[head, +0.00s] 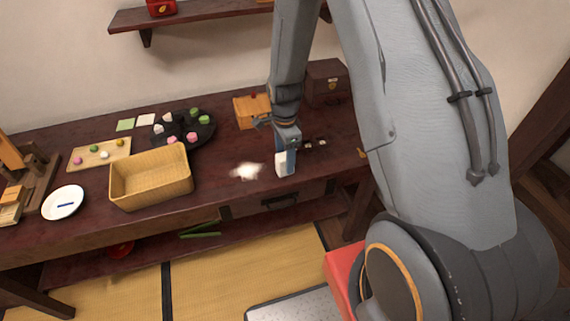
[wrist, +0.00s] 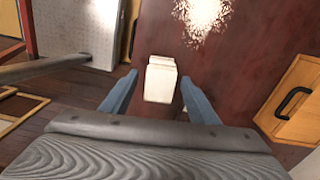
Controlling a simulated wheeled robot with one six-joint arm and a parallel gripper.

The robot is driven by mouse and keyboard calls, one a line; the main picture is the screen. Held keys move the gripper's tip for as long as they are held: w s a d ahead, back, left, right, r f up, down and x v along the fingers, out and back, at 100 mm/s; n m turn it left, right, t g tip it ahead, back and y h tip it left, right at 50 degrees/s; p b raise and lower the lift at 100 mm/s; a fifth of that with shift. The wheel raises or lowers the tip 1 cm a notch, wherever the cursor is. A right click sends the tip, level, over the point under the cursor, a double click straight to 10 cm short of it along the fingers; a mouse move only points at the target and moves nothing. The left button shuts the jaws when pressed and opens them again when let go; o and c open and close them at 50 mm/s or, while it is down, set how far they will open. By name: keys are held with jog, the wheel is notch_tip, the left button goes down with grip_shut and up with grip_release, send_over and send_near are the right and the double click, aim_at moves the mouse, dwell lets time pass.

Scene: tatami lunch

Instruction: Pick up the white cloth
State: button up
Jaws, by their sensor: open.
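The white cloth (wrist: 160,80) looks like a small folded block with stacked layers at its far end. In the wrist view it lies between the two blue fingers of my gripper (wrist: 159,76), with a gap on each side. My gripper is open and the fingers do not appear to touch the cloth. In the head view my gripper (head: 286,158) points down over the front part of the dark table (head: 225,190), and the white cloth (head: 281,163) shows at its fingertips, partly hidden.
Wooden boxes (head: 252,112) (head: 327,82) stand behind my gripper.

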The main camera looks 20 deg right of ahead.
jog(key=c, duration=1.1)
jog(key=shift+c, duration=0.2)
jog(key=shift+r+b, duration=1.2)
jog(key=shift+r, duration=3.8)
